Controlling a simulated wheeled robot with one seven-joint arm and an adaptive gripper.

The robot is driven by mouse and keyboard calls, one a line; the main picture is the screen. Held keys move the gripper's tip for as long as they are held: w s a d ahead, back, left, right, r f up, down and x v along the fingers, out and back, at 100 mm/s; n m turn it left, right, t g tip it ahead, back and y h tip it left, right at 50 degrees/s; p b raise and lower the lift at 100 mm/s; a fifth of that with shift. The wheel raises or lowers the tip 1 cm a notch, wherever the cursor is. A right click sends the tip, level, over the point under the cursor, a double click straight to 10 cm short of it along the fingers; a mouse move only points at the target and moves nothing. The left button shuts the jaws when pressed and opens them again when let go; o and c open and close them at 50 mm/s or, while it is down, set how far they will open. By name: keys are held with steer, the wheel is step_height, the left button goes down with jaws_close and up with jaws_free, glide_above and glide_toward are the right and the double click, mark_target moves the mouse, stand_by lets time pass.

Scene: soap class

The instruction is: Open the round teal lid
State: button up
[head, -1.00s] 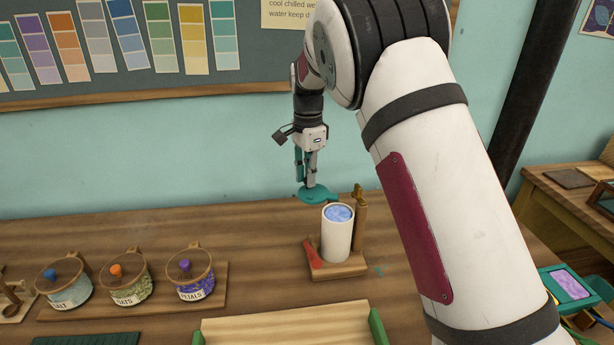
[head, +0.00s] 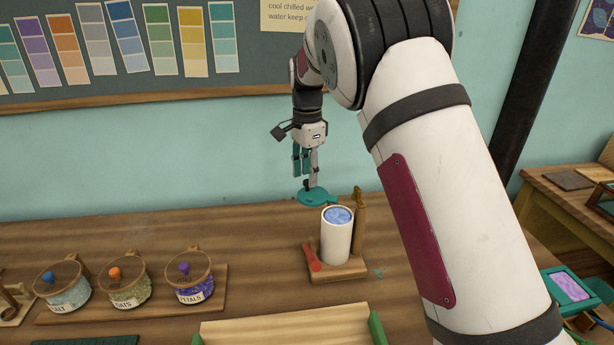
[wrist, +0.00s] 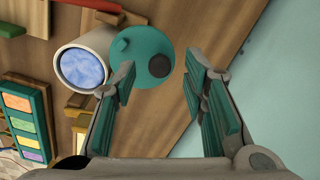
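The round teal lid (head: 318,198) is swung back off the white cylinder (head: 337,238), behind its rim. The cylinder stands upright on a small wooden base and its top is uncovered, with blue-and-white contents showing. In the wrist view the lid (wrist: 143,57) lies beside the cylinder's mouth (wrist: 83,68), with a dark round knob (wrist: 159,66) on it. My gripper (head: 306,180) is above and behind the lid, pointing down. In the wrist view its fingers (wrist: 160,85) are spread wide with nothing between the pads. The knob is ahead of the fingertips.
A red-handled part (head: 313,259) and a wooden post (head: 360,214) flank the cylinder. Three lidded jars (head: 188,276) stand on a board at left. A wooden tray (head: 285,328) with green ends is in front. The wall is close behind my gripper.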

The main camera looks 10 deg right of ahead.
mark_target(307, 181)
step_height(307, 181, up, 11)
steer(key=shift+f, duration=0.2)
stand_by(0.3)
steer(key=s+d+r+n+t, duration=0.1)
steer(key=s+d+r+n, duration=0.15)
steer(key=s, duration=0.45)
steer(key=s+d+r+n+y, duration=0.1)
steer(key=s+d+r+n, duration=0.15)
steer(key=s, duration=0.45)
steer(key=s+d+r+n+t, duration=0.1)
steer(key=s+d+r+n, duration=0.2)
steer(key=s, duration=0.4)
steer(key=s+f+n+t, duration=0.1)
steer(key=s+f+n, duration=0.2)
steer(key=s, duration=0.7)
steer(key=s+d+f+n+t+h, duration=0.1)
steer(key=s+f+n, duration=0.2)
steer(key=s, duration=0.7)
steer(key=shift+d+f+p, duration=0.3)
steer(key=shift+f+p, duration=0.05)
steer(key=shift+f, duration=0.2)
